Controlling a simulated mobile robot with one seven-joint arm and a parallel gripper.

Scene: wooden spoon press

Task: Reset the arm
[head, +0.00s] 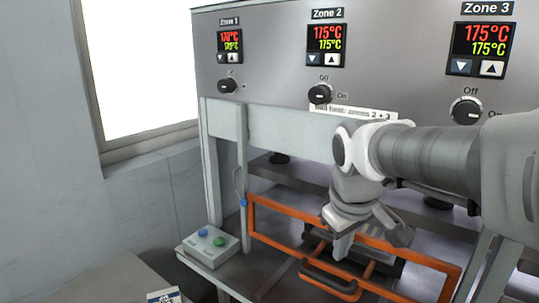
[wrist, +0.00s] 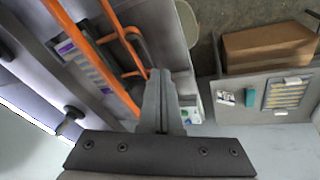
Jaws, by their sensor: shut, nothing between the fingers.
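My arm reaches in from the right in the head view. My gripper (head: 342,246) points down in front of the press, near its orange frame (head: 268,229) and the dark handle (head: 330,279). In the wrist view my gripper (wrist: 163,78) has its fingers together with nothing between them. The orange frame (wrist: 103,79) lies to the left of the fingers there. I cannot tell from these views whether the fingers touch the frame. The press panel (head: 280,80) shows three zones, each with a display and a knob.
A window (head: 135,65) is at the far left. In the wrist view a cardboard box (wrist: 268,47) and a table (wrist: 289,112) holding wooden sticks (wrist: 285,94) are at the right.

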